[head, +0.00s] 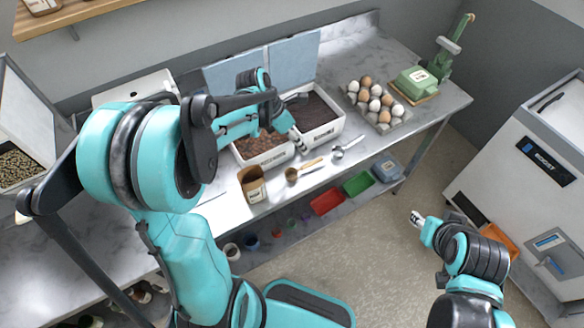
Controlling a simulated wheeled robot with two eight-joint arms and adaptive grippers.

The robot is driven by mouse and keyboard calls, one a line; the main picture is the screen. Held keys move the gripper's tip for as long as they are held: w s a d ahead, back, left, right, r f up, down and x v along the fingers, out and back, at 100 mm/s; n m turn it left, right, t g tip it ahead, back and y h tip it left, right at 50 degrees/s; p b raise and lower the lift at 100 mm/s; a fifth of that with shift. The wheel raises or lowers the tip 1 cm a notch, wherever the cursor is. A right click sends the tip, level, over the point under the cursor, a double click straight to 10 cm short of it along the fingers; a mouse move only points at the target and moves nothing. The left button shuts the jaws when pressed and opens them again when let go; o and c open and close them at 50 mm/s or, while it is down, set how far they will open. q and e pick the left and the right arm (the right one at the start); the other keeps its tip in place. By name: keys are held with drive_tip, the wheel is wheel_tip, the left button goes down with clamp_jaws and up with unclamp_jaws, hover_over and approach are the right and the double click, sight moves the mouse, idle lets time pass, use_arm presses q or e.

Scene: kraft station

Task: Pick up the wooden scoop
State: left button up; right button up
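The wooden scoop (311,163) lies on the marble counter in front of the two bins, its dark bowl end to the left and its light handle to the right. My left gripper (301,147) points down just above and behind the scoop, in front of the bins. It appears apart from the scoop, and its finger gap is too small to make out. My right gripper (416,218) is out over the floor at the right, away from the counter, with nothing visible in it.
A metal scoop (339,154) and a thin utensil lie beside the wooden scoop. A brown paper bag (251,185) stands to its left. Behind are a bin of brown contents (262,148) and a dark-filled bin (318,112). An egg tray (394,122) sits further right.

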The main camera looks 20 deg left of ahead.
use_arm(q)
drive_tip(key=b, duration=0.1)
hover_over(310, 163)
drive_tip(key=a, duration=0.2)
drive_tip(key=f, duration=0.4)
drive_tip(key=shift+s+a+f, duration=0.15)
drive_tip(key=shift+s+a, duration=0.05)
drive_tip(key=shift+s, duration=0.05)
drive_tip(key=shift+w+d+f, duration=0.1)
drive_tip(key=shift+d+f, duration=0.1)
drive_tip(key=shift+f, duration=0.2)
drive_tip(key=shift+d+f+b, duration=0.1)
drive_tip(key=shift+f+b, duration=0.2)
drive_tip(key=shift+b, duration=0.1)
drive_tip(key=b+x, duration=0.1)
drive_tip(key=x, duration=0.3)
drive_tip(key=shift+f, duration=0.2)
clamp_jaws()
